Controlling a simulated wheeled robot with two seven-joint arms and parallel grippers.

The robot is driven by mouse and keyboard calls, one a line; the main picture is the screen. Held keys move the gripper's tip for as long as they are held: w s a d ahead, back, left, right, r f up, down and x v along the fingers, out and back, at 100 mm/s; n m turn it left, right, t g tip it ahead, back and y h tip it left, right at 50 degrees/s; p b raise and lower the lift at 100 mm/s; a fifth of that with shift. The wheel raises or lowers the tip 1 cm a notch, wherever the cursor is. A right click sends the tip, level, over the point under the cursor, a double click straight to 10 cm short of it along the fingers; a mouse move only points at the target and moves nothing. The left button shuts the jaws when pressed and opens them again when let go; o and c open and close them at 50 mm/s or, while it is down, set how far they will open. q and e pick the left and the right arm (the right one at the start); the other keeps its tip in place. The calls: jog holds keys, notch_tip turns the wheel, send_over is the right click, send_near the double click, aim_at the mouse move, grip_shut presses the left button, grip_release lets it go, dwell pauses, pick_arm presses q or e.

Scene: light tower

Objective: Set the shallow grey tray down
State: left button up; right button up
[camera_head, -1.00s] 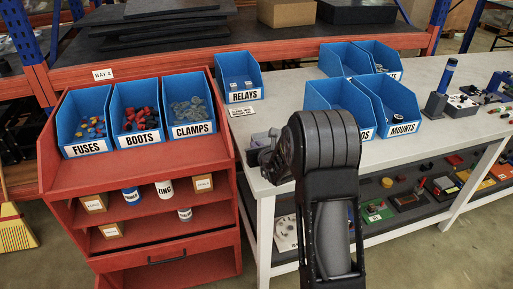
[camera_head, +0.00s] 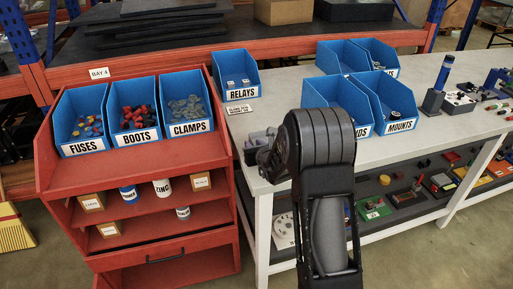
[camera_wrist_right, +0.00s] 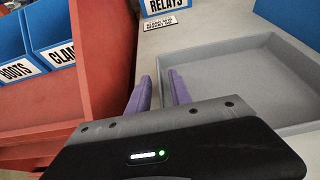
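The shallow grey tray (camera_wrist_right: 250,75) shows in the right wrist view, at the right over the grey worktop. My right gripper (camera_wrist_right: 160,90) is at the tray's left wall, one purple finger on the outer side and one on the inner side, with the wall between them. The fingers look closed on that wall, though their lower parts are hidden by the gripper body. I cannot tell whether the tray's underside touches the worktop. In the head view my right gripper (camera_head: 262,143) is low over the worktop's left end, and my forearm hides the tray. My left gripper is out of view.
A red shelf unit (camera_head: 135,175) with blue bins stands close on the left. The RELAYS bin (camera_head: 236,75) and a small label (camera_head: 239,109) are behind the gripper.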

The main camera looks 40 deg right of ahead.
jog(key=v, duration=0.6)
jog(key=shift+a+r, duration=0.1)
jog(key=shift+r, duration=0.05)
jog(key=p+v, duration=0.2)
jog(key=v, duration=0.3)
jog(key=shift+s+r, duration=0.15)
jog(key=shift+s, duration=0.15)
jog(key=shift+s+a, duration=0.1)
jog(key=shift+s, duration=0.1)
